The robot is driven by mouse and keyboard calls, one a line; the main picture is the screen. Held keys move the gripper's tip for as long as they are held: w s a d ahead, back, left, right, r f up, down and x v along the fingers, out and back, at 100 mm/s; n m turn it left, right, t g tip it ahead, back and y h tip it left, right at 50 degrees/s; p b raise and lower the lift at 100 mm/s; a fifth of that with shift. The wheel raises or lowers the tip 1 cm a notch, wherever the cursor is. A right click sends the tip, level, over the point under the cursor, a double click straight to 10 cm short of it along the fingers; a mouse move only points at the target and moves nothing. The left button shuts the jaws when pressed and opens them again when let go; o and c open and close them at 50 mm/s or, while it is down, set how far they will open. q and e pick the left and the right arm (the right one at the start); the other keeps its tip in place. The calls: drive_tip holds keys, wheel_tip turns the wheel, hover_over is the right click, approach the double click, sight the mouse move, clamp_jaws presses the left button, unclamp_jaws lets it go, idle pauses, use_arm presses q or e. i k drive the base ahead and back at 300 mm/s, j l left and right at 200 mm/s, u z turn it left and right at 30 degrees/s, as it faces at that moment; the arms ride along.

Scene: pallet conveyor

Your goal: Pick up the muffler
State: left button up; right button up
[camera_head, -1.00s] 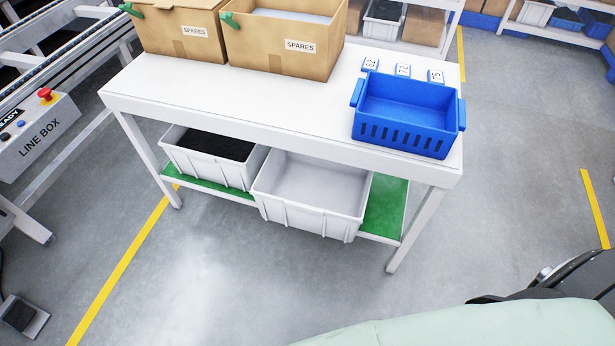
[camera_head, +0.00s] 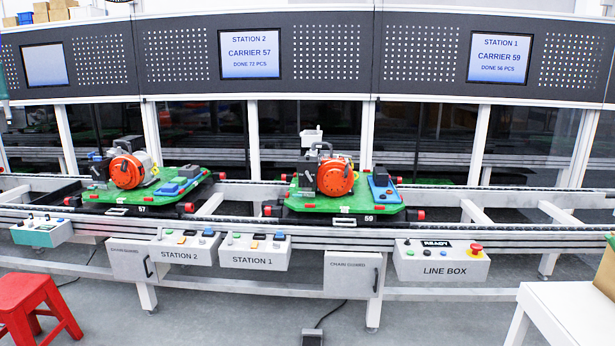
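I cannot pick out a muffler with certainty. Two green carriers stand on the conveyor. Carrier 57 (camera_head: 128,198), on the left, bears an engine with a round orange cover (camera_head: 127,171). Carrier 59 (camera_head: 340,203), right of it, bears a similar engine with an orange cover (camera_head: 336,177). A small pale box-like part (camera_head: 311,137) shows at the top of the engine on carrier 59. Blue parts (camera_head: 382,188) lie on the right side of carrier 59, and blue parts (camera_head: 172,187) on carrier 57. Neither of my grippers is in view.
The conveyor rail (camera_head: 500,232) runs across the view. Control boxes hang in front: STATION 2 (camera_head: 184,250), STATION 1 (camera_head: 252,262) and LINE BOX (camera_head: 443,271). A red stool (camera_head: 32,300) stands at lower left, a white table (camera_head: 575,310) at lower right. Floor between is mostly clear.

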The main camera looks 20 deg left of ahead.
sight(379, 175)
drive_tip(key=u, duration=0.15)
drive_tip(key=z, duration=0.35)
drive_tip(key=i+j+z, duration=0.2)
drive_tip(key=i+z, duration=0.2)
drive_tip(key=i+j+z, duration=0.4)
drive_tip(key=l, duration=0.1)
